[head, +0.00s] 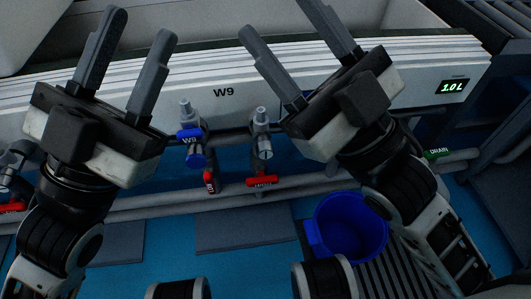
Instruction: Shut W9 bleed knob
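The W9 label (223,92) is on the white beam. I cannot tell whether the knob is open or shut. My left gripper (140,24) is open and empty, left of this valve, fingers pointing up across the beam. My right gripper (280,17) is open and empty, to the right of the valve, fingers also up. Neither gripper appears to touch the knob.
A second valve (261,130) has a horizontal red handle (262,181). An upright red handle (210,181) is beside the blue knob. A blue bucket (350,228) stands lower right. A display (453,87) reads 1.0L. A green DRAIN label (438,152) is on the right pipe.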

